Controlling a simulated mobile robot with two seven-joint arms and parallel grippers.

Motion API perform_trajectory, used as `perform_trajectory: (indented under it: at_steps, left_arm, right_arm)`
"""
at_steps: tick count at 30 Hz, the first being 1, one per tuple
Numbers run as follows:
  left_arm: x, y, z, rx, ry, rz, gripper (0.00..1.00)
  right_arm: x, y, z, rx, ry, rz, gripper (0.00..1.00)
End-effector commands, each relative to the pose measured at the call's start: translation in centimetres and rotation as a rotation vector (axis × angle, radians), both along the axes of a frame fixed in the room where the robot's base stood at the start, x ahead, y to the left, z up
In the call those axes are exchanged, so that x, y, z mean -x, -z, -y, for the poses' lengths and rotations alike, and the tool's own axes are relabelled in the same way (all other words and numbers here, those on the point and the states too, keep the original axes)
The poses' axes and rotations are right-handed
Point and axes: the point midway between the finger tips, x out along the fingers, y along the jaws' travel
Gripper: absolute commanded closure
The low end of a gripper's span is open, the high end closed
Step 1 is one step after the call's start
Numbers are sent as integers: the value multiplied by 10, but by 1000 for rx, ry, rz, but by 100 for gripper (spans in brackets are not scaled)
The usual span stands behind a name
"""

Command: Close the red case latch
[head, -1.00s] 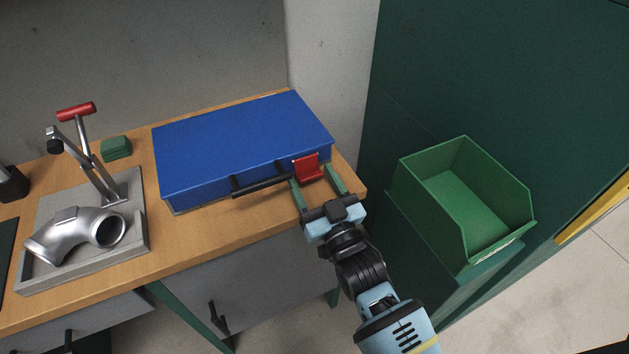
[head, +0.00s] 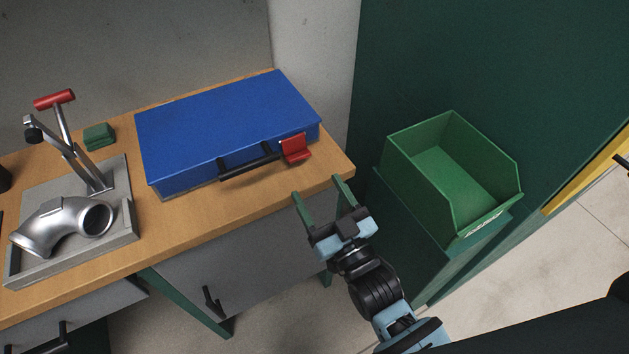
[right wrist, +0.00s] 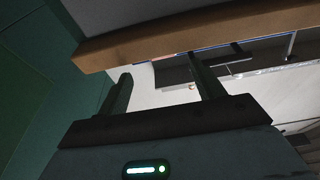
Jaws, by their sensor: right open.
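The blue case (head: 225,130) lies with its lid down on the wooden workbench. Its red latch (head: 296,148) is on the front face near the right corner, beside the black handle (head: 250,165). The latch has an upper plate against the case and a lower part that sticks outward; I cannot tell whether it is fastened. My right gripper (head: 318,188) is open and empty, in front of the bench edge and apart from the latch. My left gripper is not in view.
A green open bin (head: 450,180) stands right of the bench on a green cabinet. A grey tray (head: 128,205) at left holds a metal elbow casting (head: 60,225) and a red-handled clamp (head: 55,100). The wooden bench top (head: 240,200) is bare in front of the case.

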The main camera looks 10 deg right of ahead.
Motion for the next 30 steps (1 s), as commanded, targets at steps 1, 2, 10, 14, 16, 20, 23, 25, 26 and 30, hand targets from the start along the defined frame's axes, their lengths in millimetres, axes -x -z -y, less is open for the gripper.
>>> perform_trajectory:
  at_steps: [1, 2, 10, 14, 16, 20, 23, 25, 26, 30]
  left_arm:
    - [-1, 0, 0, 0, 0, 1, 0]
    - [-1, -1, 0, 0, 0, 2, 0]
    - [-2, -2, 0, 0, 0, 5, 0]
    - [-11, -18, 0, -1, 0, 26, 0]
    - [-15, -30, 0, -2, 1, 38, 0]
    - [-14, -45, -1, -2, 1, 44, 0]
    - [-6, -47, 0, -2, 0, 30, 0]
    - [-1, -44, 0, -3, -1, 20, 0]
    - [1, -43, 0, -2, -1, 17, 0]
    - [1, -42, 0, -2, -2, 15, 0]
  right_arm:
    - [2, 0, 0, 0, 0, 0, 33]
    - [2, 0, 0, 0, 0, 0, 33]
    - [1, -1, 1, 1, 0, -3, 33]
    - [-2, -12, 0, 20, 1, -55, 33]
    - [-4, -20, -1, 36, 2, -102, 33]
    - [-6, -28, -2, 61, 0, -182, 33]
    - [-6, -28, -2, 74, 0, -221, 33]
    - [-6, -26, -2, 77, -1, -233, 33]
    - [-6, -25, -2, 77, -1, -235, 33]
    - [-8, -23, -3, 76, 0, -235, 33]
